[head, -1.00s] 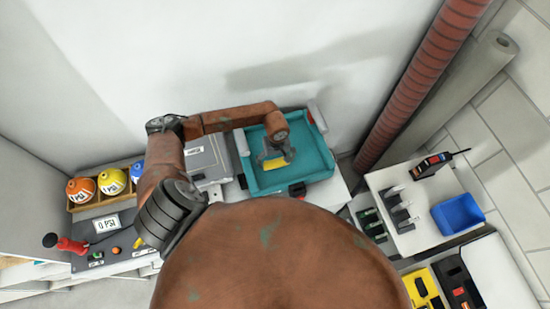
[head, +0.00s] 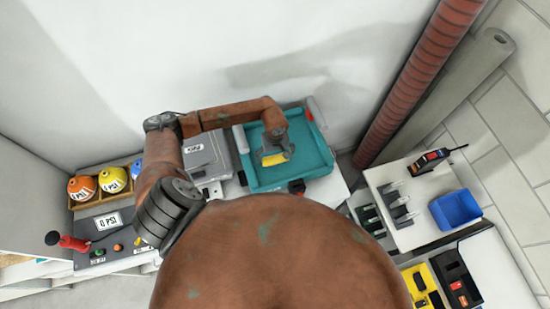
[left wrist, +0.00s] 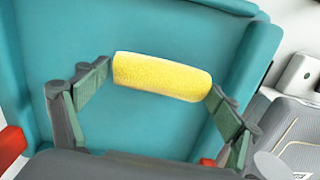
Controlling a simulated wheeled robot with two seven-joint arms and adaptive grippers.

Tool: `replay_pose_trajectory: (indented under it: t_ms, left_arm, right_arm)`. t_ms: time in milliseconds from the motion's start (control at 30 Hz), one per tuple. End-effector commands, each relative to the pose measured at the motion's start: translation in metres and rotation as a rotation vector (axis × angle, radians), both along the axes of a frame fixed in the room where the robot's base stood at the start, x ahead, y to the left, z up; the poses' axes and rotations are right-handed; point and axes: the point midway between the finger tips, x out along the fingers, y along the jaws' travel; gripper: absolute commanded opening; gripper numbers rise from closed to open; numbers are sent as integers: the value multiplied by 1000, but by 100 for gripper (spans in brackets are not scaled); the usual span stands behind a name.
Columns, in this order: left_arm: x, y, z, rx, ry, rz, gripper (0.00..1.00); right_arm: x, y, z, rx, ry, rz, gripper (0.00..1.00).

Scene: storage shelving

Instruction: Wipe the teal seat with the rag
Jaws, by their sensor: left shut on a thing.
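The teal seat (head: 310,160) is a shallow tray-like shape with raised sides on the white surface by the wall. My left gripper (head: 274,157) is over its inner area, and its fingers are shut on the yellow rag (head: 276,159). In the left wrist view the rag (left wrist: 162,77) is a rolled, fuzzy yellow piece spanning between the two fingertips, with the teal surface (left wrist: 150,30) right behind it. I cannot tell for sure whether the rag touches the seat. My right gripper is not in view.
A grey case (head: 205,155) stands just left of the seat. Several coloured balls sit in a wooden box (head: 100,195) at far left. A red ribbed column (head: 415,85) rises at right. A blue bin (head: 455,209) is on the right-hand white shelf.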

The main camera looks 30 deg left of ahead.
Motion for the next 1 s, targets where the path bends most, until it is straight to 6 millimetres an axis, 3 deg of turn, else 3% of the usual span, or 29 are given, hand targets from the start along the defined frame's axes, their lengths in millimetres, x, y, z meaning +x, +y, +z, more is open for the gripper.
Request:
replay_pose_trajectory:
  t_ms: [33,167,400,600,1000]
  left_arm:
    - [0,6,11,4,-5,6,60]
    - [-3,9,22,4,-4,16,60]
    - [-3,10,44,4,-3,18,60]
    - [-3,10,61,4,-5,18,60]
    - [-3,9,66,3,-3,18,60]
  right_arm:
    - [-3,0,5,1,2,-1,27]
    - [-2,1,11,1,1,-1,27]
    - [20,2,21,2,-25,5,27]
    - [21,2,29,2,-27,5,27]
    - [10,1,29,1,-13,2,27]
